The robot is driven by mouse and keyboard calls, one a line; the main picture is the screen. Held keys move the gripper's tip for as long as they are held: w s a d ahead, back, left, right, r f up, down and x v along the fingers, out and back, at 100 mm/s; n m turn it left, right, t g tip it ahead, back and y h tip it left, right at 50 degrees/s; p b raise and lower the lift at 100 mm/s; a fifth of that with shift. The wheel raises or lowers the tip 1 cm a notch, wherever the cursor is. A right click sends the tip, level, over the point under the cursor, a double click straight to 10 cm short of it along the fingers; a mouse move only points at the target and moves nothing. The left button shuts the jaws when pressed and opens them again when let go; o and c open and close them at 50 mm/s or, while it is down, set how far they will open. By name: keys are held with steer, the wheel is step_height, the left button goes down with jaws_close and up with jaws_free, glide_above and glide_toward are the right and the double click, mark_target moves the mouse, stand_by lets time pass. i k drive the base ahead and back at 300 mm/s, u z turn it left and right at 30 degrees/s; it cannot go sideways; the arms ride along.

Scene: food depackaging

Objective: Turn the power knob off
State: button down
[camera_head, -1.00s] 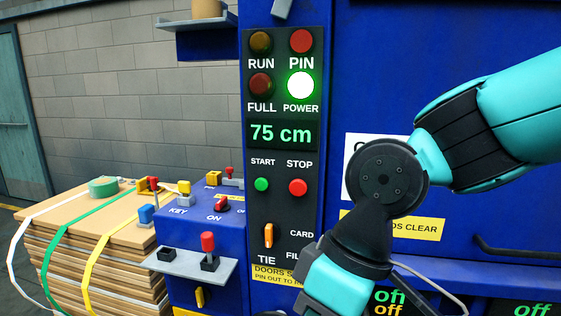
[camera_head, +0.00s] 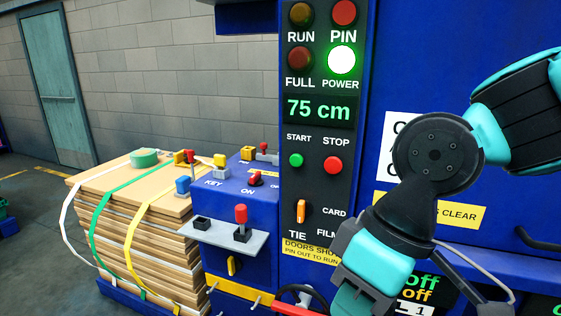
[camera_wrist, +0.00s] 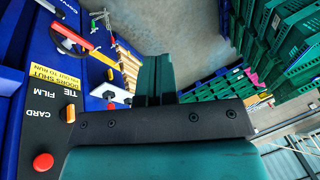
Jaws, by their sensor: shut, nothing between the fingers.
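The control panel (camera_head: 318,180) has a lit POWER lamp (camera_head: 341,61) and a "75 cm" display. A red rotary knob (camera_head: 255,179) sits by the "ON" label on the blue cabinet; an orange selector knob (camera_head: 301,212) stands upright at TIE/CARD/FILM. No visible knob is itself labelled power, so I cannot tell which it is. My gripper (camera_wrist: 153,60) shows in the wrist view as two dark green fingers pressed together, empty. The panel lies to its left there, with the orange knob (camera_wrist: 70,114). The gripper tips are not visible in the head view.
A red-handled lever on a grey shelf (camera_head: 205,231) juts from the cabinet. A black wheel with a red arm (camera_head: 300,306) is at the bottom. Strapped cardboard sheets (camera_head: 150,230) stand at left. Green crates (camera_wrist: 280,40) fill the wrist view's upper right.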

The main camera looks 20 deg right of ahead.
mark_target(255, 180)
steer(key=u, duration=0.3)
steer(key=i, duration=1.2)
steer(key=u, duration=0.5)
